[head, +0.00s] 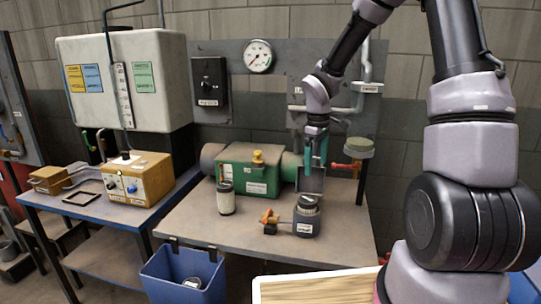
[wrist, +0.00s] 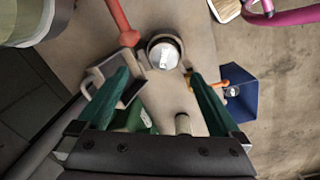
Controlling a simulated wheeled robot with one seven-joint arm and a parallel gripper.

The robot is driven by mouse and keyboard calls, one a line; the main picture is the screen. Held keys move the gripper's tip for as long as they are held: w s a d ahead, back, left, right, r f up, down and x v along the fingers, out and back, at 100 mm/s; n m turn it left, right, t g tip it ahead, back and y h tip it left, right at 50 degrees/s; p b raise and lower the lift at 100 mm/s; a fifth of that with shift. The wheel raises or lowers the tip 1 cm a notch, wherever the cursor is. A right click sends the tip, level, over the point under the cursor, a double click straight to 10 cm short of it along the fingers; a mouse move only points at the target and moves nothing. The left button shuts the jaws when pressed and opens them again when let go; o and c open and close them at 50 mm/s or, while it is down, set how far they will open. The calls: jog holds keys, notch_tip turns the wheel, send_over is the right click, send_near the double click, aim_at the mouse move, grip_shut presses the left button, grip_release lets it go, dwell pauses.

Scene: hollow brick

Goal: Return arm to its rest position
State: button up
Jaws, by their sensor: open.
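My gripper (head: 315,150) hangs from the arm above the back right of the workbench (head: 185,225), near the grey pipe end. In the wrist view my gripper (wrist: 160,88) shows two teal fingers spread apart with nothing held between them. A dark round canister (head: 307,220) stands on the bench below and in front of the gripper.
A green box (head: 248,172) and a white-and-black cylinder (head: 226,200) stand left of the gripper. An orange-handled valve (head: 269,220) sits beside the canister. A red valve (head: 345,166) is at right. A blue bin (head: 160,278) holding a can hangs at the bench front.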

jog(key=s+d+r+m+t+y, duration=0.1)
jog(key=s+d+r+m+t, duration=0.1)
jog(key=s+r+m, duration=0.4)
jog(key=s+d+r+m+t+y, duration=0.1)
jog(key=s+r+m+t, duration=0.3)
jog(key=s+r, duration=1.1)
notch_tip(320, 180, up, 4)
jog(key=d+m, duration=0.1)
jog(key=m, duration=0.2)
jog(key=shift+y, duration=0.3)
jog(key=shift+s+d+t, duration=0.1)
jog(key=shift+t, duration=0.2)
